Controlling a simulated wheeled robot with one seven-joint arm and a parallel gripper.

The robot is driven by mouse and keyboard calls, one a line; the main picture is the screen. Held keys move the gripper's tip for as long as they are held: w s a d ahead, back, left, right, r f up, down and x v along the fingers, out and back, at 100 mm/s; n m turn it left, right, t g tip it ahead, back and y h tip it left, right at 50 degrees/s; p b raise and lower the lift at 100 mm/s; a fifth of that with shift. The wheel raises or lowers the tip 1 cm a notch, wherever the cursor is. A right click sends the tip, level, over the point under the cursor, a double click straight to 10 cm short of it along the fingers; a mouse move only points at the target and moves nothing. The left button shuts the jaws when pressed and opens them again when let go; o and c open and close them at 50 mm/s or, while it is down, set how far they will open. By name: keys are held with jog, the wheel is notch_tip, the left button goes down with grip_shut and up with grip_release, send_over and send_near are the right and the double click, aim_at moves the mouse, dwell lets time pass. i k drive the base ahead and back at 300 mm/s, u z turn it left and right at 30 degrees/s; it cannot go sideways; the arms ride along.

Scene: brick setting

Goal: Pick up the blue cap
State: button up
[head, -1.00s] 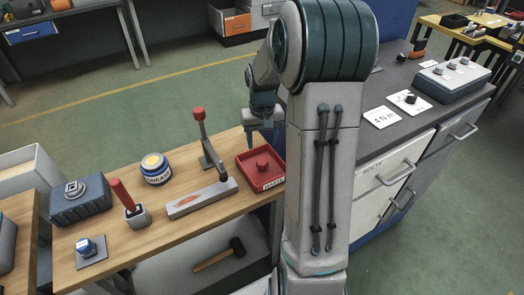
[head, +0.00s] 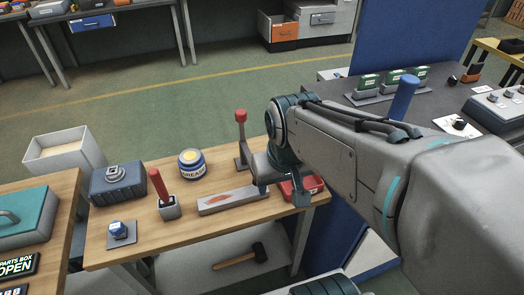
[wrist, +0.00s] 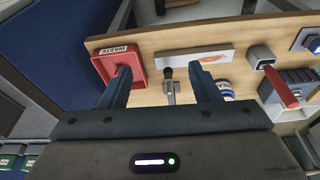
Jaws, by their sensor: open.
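The blue cap (head: 117,227) looks like a small blue piece with a pale top. It sits on a grey square plate (head: 122,241) at the front left of the wooden table. In the wrist view the blue piece (wrist: 314,43) is at the right edge, partly cut off. My gripper (wrist: 162,88) is open and empty, with its two dark fingers apart above the table's other end. In the head view my gripper (head: 280,190) is near the red tray, well to the right of the cap; my arm partly hides this area.
A red-handled tool stands in a grey holder (head: 170,210) just right of the cap. A dark blue box (head: 118,187), grease tin (head: 192,164), red-knobbed lever (head: 241,118) and red waste tray (head: 314,184) also stand on the table (head: 150,248). A blue panel rises behind my arm.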

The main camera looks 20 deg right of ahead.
aim_at(116, 228)
jog(key=u, duration=1.45)
